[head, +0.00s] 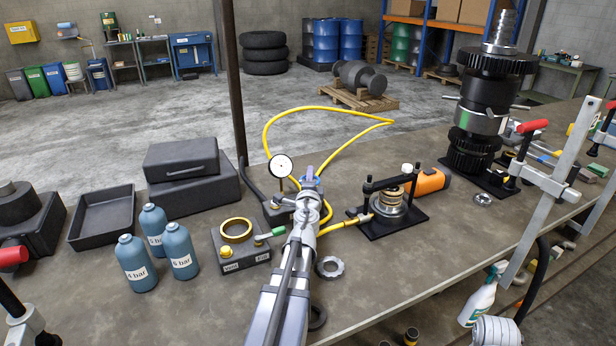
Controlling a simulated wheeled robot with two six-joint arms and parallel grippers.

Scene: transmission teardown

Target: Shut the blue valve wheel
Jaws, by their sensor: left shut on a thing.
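The blue valve wheel (305,174) is at the middle of the bench, beside a round white pressure gauge (281,166) on a dark block. My left gripper (306,188) reaches up from the bottom middle and is shut on the blue wheel. Its fingers and wrist hide part of the wheel and the fitting under it. I cannot tell how far the wheel is turned. My right gripper does not show in this view.
A yellow hose (328,110) loops behind the wheel. Blue bottles (136,263) and a block with a brass ring (241,256) stand to the left. A black press fixture (370,228) and a tall gear stack (486,110) stand to the right.

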